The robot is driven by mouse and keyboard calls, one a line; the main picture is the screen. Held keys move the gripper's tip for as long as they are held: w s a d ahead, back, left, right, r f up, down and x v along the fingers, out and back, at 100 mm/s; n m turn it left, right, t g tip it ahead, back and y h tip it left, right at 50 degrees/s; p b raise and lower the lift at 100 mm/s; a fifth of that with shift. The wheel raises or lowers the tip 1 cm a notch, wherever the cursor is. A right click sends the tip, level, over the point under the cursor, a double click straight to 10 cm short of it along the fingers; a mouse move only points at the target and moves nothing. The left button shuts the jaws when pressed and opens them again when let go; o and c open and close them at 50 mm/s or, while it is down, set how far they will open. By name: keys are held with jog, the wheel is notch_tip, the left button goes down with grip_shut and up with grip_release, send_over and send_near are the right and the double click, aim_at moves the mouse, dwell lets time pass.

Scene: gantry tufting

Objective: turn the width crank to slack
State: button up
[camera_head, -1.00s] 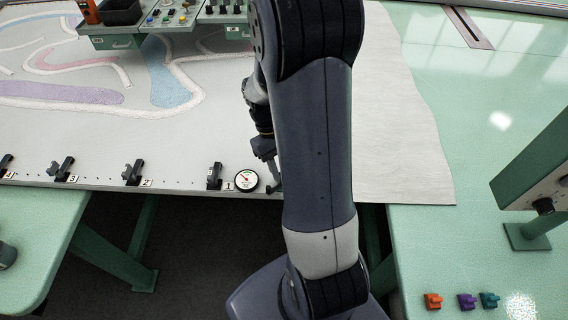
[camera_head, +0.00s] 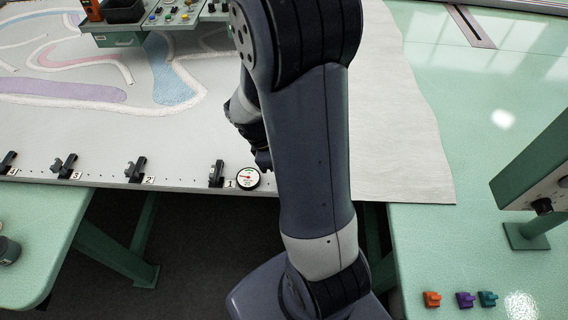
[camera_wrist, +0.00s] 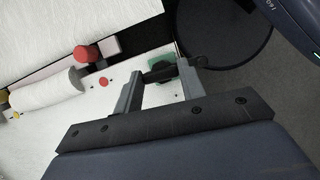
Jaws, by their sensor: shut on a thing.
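In the wrist view my gripper (camera_wrist: 162,75) is shut on the dark handle of the width crank (camera_wrist: 159,71), which lies crosswise between the two fingers. A green block (camera_wrist: 162,60) shows just behind the handle; how the crank joins it is hidden. In the head view my arm covers the crank, and only the dark wrist end near the gripper shows at the cloth's front edge. A round white dial (camera_head: 247,178) sits at that edge, left of my arm, with a red needle pointing left.
Black clamps (camera_head: 217,174) with number tags line the front edge of the cloth (camera_head: 395,130). A red knob (camera_wrist: 87,53) stands at left in the wrist view. Orange, purple and teal pieces (camera_head: 465,300) lie on the right green table.

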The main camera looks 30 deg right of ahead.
jog(key=shift+n, duration=0.5)
jog(key=o, duration=1)
jog(key=shift+r, duration=0.1)
jog(key=v, duration=1)
jog(key=shift+a+r, duration=0.2)
jog(key=shift+r, duration=0.1)
jog(key=shift+s, duration=0.1)
jog(key=x, duration=1.1)
jog(key=shift+w+m, duration=0.2)
jog(key=shift+m, duration=0.1)
jog(key=shift+r, duration=0.15)
